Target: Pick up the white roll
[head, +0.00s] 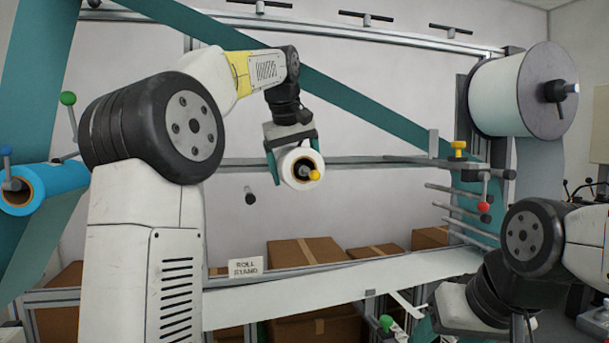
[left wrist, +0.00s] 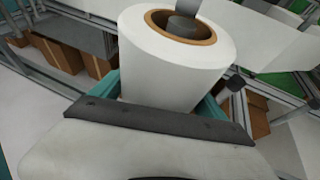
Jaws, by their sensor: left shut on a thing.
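The white roll (head: 302,165) has a brown core and is near the middle of the head view. A dark spindle end with a yellow knob (head: 314,174) shows at its core. My left gripper (head: 292,152) is shut on the roll from above, its teal fingers on either side. In the left wrist view the roll (left wrist: 172,68) sits between the fingers, with a grey shaft (left wrist: 186,22) at its core. My right gripper (head: 428,322) is low at the right, partly cut off by the bottom edge, and its opening is hidden.
A blue roll (head: 55,185) is at the far left and a large white roll (head: 500,95) at the upper right. A teal web runs diagonally behind my left arm. Cardboard boxes (head: 300,252) stand behind the lower rail, near a "ROLL STAND" sign (head: 246,267).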

